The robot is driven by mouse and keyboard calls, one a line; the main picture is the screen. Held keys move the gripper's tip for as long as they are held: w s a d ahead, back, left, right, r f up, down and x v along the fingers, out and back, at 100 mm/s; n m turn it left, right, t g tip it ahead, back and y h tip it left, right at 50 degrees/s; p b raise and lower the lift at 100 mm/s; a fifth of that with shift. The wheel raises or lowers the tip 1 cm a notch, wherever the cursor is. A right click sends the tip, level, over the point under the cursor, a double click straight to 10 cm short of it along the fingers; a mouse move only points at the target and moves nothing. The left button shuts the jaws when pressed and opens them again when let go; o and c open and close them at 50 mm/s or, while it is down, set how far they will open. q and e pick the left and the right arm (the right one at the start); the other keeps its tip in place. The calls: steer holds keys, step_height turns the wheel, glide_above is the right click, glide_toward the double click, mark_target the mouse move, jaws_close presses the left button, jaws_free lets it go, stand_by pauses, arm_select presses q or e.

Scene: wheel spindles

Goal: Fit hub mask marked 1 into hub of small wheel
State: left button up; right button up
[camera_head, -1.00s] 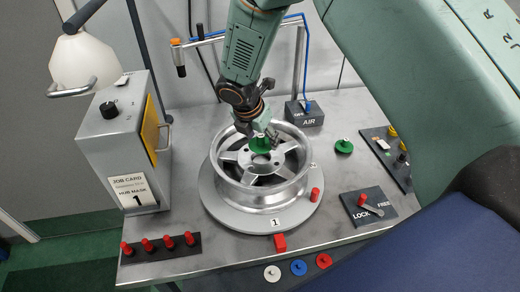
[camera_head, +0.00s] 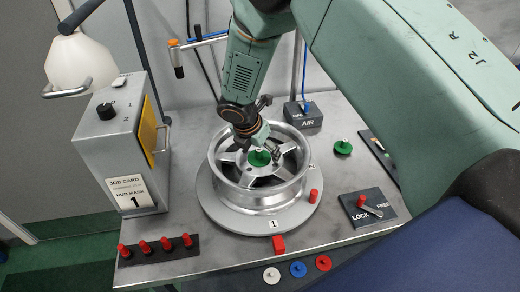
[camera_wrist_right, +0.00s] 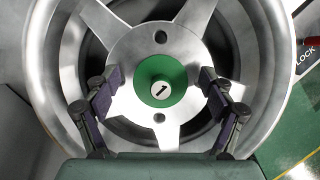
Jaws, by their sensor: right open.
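The small wheel (camera_head: 222,170) is a silver spoked rim lying flat on a round grey turntable plate (camera_head: 232,216) on the bench. The green hub mask marked 1 (camera_head: 258,158) sits at the wheel's centre; in the right wrist view the mask (camera_wrist_right: 161,72) shows its white label with a 1 on its knob, centred over the hub. Whether it is fully seated I cannot tell. My right gripper (camera_head: 262,146) is just above it; in the right wrist view the open fingers (camera_wrist_right: 160,92) stand apart on either side, not touching it. My left gripper is not in view.
Another green mask (camera_head: 343,147) lies on the bench at right. A LOCK/FREE lever panel (camera_head: 367,207) is at front right, a strip of red pegs (camera_head: 160,247) at front left. The job card box (camera_head: 118,150) stands left, an AIR box (camera_head: 303,114) behind.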

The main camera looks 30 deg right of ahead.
steer(key=shift+a+r, duration=0.1)
steer(key=shift+s+r, duration=0.1)
steer(key=shift+r, duration=0.15)
steer(key=p+v, duration=0.1)
steer(key=v, duration=1)
steer(key=shift+p, duration=0.4)
steer(key=shift+a+r, duration=0.1)
